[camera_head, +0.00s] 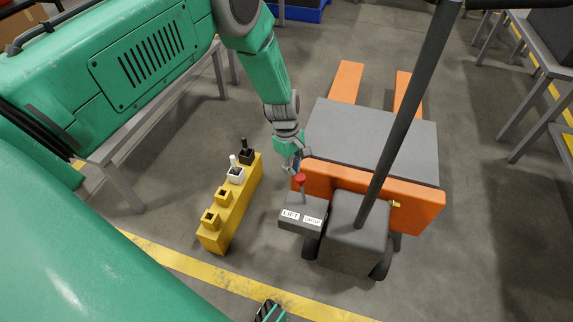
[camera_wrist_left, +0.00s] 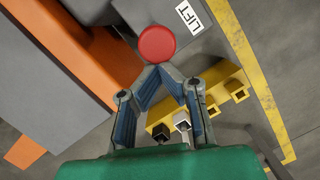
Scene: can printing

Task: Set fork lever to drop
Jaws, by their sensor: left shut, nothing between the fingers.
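The fork lever is a thin stem with a round red knob (camera_head: 299,177), standing on a grey box (camera_head: 292,222) on the pallet truck. The box carries a LIFT label (camera_head: 290,214) on its left and a second, hard-to-read label (camera_head: 312,220) on its right. The stem leans slightly to the LIFT side. My left gripper (camera_head: 294,164) is just behind the knob, its fingertips together and empty. In the left wrist view the fingertips (camera_wrist_left: 160,72) meet close below the red knob (camera_wrist_left: 156,44); I cannot tell whether they touch it.
The pallet truck has an orange frame (camera_head: 415,207), a grey deck (camera_head: 375,135) and a long dark handle (camera_head: 408,105) rising to the right of the lever. A yellow block (camera_head: 228,208) with several square holders, some with black or white items, stands to the left on the floor.

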